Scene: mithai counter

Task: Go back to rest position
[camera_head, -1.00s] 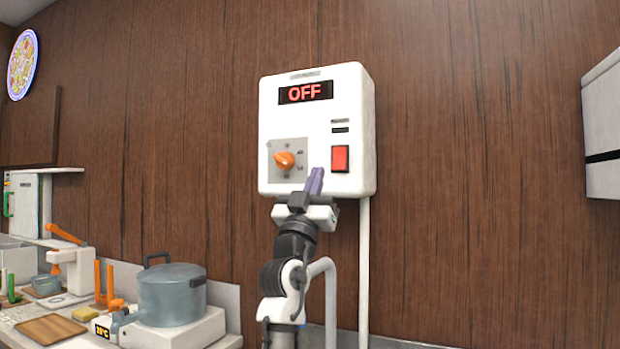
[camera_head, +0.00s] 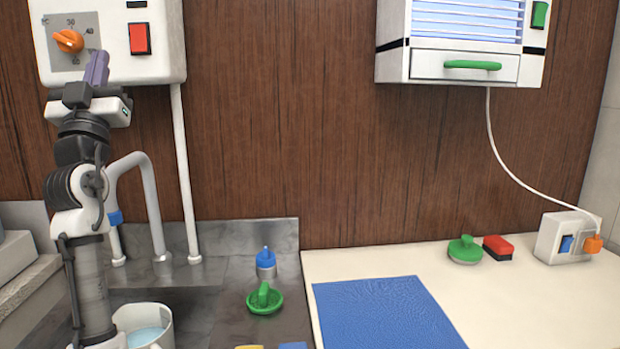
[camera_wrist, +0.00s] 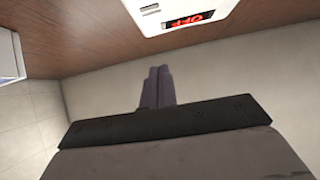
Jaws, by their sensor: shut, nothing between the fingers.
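My gripper (camera_head: 97,68) is at the upper left of the head view, raised in front of the lower part of a white wall box (camera_head: 170,40). Its two purple fingers are together with nothing between them. They also show side by side in the wrist view (camera_wrist: 158,87), pointing toward a bare pale surface. The box has an orange knob (camera_head: 68,41) and a red switch (camera_head: 139,38). I cannot tell whether the fingers touch the box.
Below are a grey pipe (camera_head: 150,200), a white pot (camera_head: 150,325) of bluish liquid, a blue-topped bottle (camera_head: 266,262) and a green-handled item (camera_head: 264,298). A blue mat (camera_head: 385,315) lies on the pale counter. A white wall unit (camera_head: 465,65) hangs at upper right.

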